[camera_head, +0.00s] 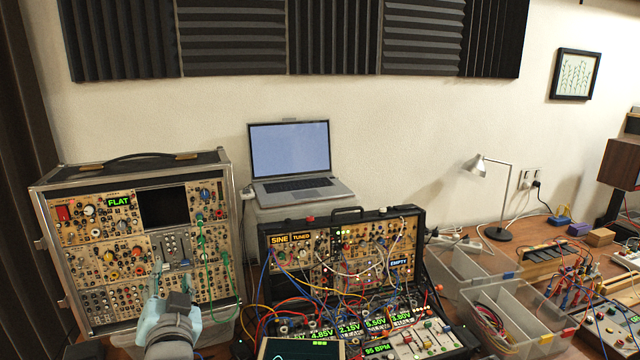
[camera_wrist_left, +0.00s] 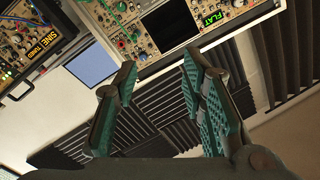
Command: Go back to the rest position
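My left gripper (camera_head: 170,278) is in front of the lower part of the tall left synth case (camera_head: 85,250), which has a "FLAT" label and a dark screen. In the left wrist view, its two teal-padded fingers (camera_wrist_left: 160,62) stand apart with nothing between them. Whether a fingertip touches the case panel is not clear. The same case shows upside down at the top of that view (camera_wrist_left: 150,52). My right gripper is in neither view. The middle synth case (camera_head: 330,222), labelled "SINE TUNED" and "EMPTY", stands to the right with many patch cables.
A laptop (camera_head: 291,153) stands on a box behind the cases. Clear bins (camera_head: 530,330), one with cables, a desk lamp (camera_head: 497,232) and more electronics are at the right. Green cables (camera_head: 205,255) hang on the left case, close to my left gripper. Foam panels line the wall.

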